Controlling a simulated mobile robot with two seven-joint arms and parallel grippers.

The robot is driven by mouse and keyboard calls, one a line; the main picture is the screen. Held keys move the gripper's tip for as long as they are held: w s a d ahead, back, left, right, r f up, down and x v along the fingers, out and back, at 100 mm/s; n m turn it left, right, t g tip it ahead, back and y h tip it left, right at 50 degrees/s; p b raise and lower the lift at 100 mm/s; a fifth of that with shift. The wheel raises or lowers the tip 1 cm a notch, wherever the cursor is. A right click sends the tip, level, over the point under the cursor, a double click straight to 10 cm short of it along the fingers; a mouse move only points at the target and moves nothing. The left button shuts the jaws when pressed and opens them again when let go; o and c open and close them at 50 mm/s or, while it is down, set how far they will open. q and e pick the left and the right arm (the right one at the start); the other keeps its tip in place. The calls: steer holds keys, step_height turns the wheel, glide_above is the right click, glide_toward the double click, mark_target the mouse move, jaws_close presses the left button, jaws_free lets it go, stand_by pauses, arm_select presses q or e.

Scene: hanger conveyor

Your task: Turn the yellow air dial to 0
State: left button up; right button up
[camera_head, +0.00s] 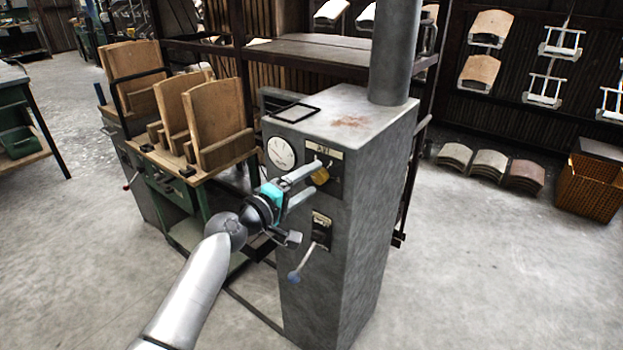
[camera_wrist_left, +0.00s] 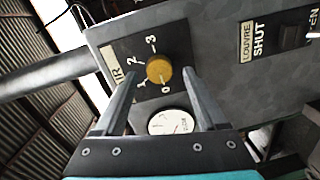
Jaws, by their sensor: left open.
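The yellow air dial (camera_head: 320,176) sits on a dark panel on the front of a grey cabinet (camera_head: 367,200). In the left wrist view the dial (camera_wrist_left: 159,69) has the marks 0, 1, 2 and 3 around it; I cannot tell which mark it points to. My left gripper (camera_head: 314,180) is open in front of the panel. In the wrist view its fingers (camera_wrist_left: 159,76) stand on either side of the dial, with a visible gap to each side. Whether the tips are level with the dial in depth is unclear. My right gripper is not in view.
A round white gauge (camera_head: 281,153) is beside the dial. A louvre lever (camera_head: 304,262) with a blue-grey knob hangs below, near my gripper. A rack with curved wooden boards (camera_head: 215,108) stands left of the cabinet.

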arm_select(q)
steer(key=p+v, duration=0.1)
steer(key=v, duration=0.5)
steer(key=shift+s+a, duration=0.15)
steer(key=shift+s, duration=0.05)
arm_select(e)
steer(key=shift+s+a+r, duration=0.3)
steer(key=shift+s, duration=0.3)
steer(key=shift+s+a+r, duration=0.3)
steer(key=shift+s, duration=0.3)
arm_select(q)
steer(key=shift+r+p, duration=0.2)
steer(key=shift+p, duration=0.1)
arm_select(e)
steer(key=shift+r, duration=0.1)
